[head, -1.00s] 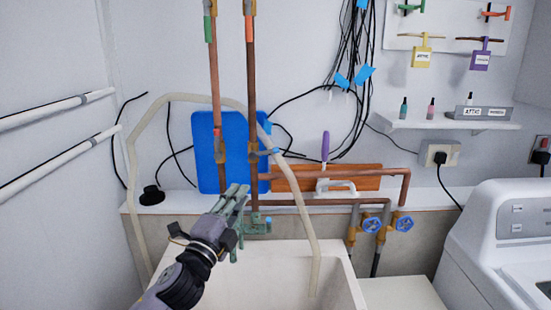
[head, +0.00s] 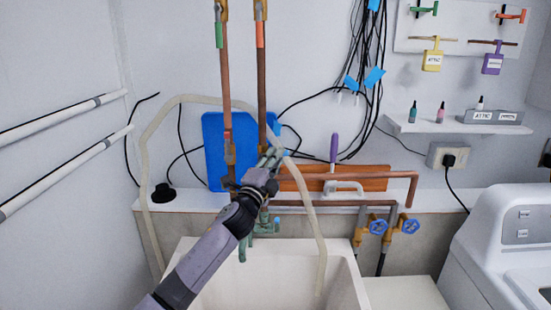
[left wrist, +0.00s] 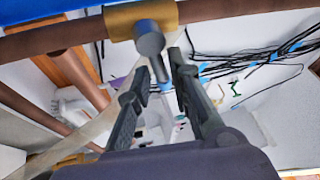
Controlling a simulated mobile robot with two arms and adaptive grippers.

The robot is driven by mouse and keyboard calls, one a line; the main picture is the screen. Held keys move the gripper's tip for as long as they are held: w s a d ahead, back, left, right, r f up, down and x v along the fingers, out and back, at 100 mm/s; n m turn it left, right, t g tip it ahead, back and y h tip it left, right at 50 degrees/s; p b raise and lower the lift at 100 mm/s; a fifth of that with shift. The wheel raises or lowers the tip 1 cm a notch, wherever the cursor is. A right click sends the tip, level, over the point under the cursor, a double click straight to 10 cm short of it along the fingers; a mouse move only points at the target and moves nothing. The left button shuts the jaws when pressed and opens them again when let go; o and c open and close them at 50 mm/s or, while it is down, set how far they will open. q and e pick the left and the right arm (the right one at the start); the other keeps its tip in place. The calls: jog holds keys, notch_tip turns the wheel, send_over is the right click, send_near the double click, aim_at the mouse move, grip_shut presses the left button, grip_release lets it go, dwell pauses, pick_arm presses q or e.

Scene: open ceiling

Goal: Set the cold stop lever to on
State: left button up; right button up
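Two copper pipes run down the wall. The right pipe (head: 261,88) carries a brass valve with a small blue-ended lever (head: 283,153), now mostly hidden by my gripper. I see no label saying cold on it. My left gripper (head: 271,157) is at this valve. In the left wrist view, the brass valve body (left wrist: 140,18) is at the top, and its grey lever stem (left wrist: 150,42) points down toward the space between my fingers (left wrist: 158,72). The fingers are apart; contact cannot be told. My right gripper is out of view.
A white sink (head: 285,265) lies below, with a pale hose (head: 307,205) hanging into it. A blue board (head: 213,150) stands behind the pipes. Two blue round-handled valves (head: 377,227) sit at the right. Cables (head: 358,80) hang nearby.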

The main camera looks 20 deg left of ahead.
pick_arm(q)
jog(key=shift+c, duration=0.4)
grip_shut()
jog(key=shift+w, duration=0.1)
dwell(0.3)
